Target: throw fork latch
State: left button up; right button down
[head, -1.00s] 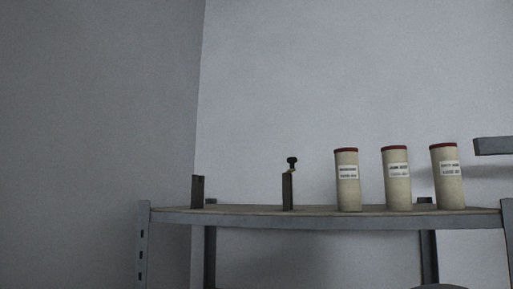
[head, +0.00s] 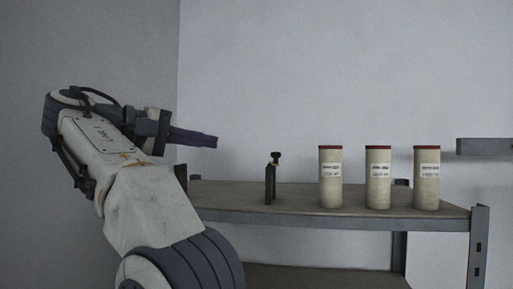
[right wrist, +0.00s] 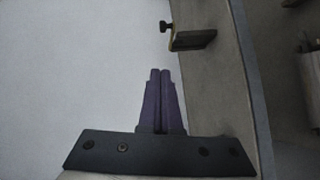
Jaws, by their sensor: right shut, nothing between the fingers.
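The latch is a thin dark upright post (head: 269,185) with a black knob (head: 276,155) at its top, standing on the shelf. In the right wrist view the post (right wrist: 192,40) and its knob (right wrist: 166,27) show near the top, beyond the fingertips. My right gripper (head: 214,141) is shut and empty, fingers pointing right, to the left of the knob and a little higher in the head view. In the right wrist view its purple fingers (right wrist: 160,74) are together, touching nothing. A second dark post (head: 181,175) at the shelf's left end is partly hidden by my right arm. My left gripper is not in view.
Three cream canisters with red lids, the nearest one to the latch (head: 330,178), stand in a row right of it on the metal shelf (head: 300,198). A grey bar (head: 485,146) juts in at right. The shelf between the latch and the canisters is clear.

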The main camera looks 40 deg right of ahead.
send_near(274, 158)
jog(key=w+d+r, duration=0.1)
jog(key=w+d, duration=0.2)
jog(key=w, duration=0.1)
jog(key=shift+s+d+f, duration=0.2)
jog(key=shift+s+d, duration=0.3)
jog(key=shift+d, duration=0.3)
jog(key=shift+s+d+f, duration=0.2)
jog(key=shift+s+d, duration=0.3)
jog(key=shift+d, duration=0.35)
